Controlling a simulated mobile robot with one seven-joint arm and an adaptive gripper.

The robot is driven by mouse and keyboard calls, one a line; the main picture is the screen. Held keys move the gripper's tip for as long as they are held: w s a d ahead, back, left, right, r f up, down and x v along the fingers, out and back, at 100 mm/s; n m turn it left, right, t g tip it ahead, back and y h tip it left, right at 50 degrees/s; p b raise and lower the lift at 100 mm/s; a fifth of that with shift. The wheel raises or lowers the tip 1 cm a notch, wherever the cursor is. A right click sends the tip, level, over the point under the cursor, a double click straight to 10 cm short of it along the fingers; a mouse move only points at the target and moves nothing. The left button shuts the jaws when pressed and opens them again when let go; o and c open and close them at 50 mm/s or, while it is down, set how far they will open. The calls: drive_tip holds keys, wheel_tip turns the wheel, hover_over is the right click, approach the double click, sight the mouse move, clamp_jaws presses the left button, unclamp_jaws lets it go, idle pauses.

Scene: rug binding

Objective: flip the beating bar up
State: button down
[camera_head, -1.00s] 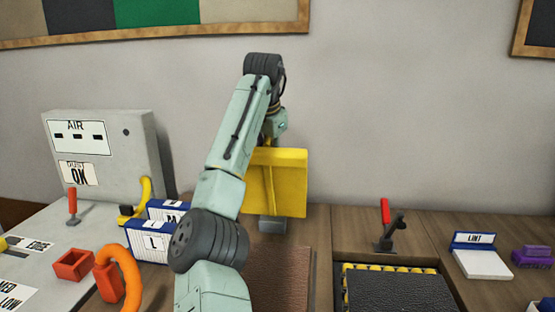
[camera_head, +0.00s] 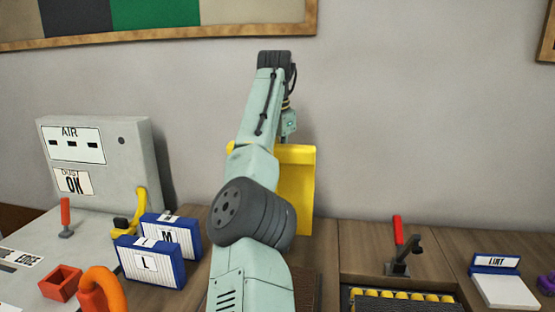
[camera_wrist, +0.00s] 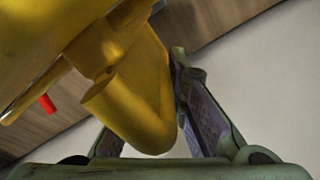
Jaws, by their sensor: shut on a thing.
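The beating bar appears to be the upright yellow panel (camera_head: 298,190), standing at the back of the bench behind my arm; its left part is mostly hidden. In the wrist view its yellow body fills the upper left, and a thick rounded yellow handle (camera_wrist: 140,105) juts from it. My gripper (camera_wrist: 155,125) is shut on this handle, with one finger on each side. The left finger is largely hidden behind the handle. In the head view my arm hides the gripper's fingers.
Blue-edged boxes M (camera_head: 172,236) and L (camera_head: 150,264) stand left of my arm. A grey AIR cabinet (camera_head: 105,165) is further left, with an orange ring (camera_head: 100,285) in front. A red-handled clamp (camera_head: 398,235) and LINT tray (camera_head: 503,290) are at right.

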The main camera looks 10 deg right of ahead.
drive_tip(key=c, duration=1.6)
unclamp_jaws()
drive_tip(key=shift+o, duration=0.2)
drive_tip(key=shift+w+a, duration=0.1)
drive_tip(key=shift+a, duration=0.05)
drive_tip(key=shift+f, duration=0.1)
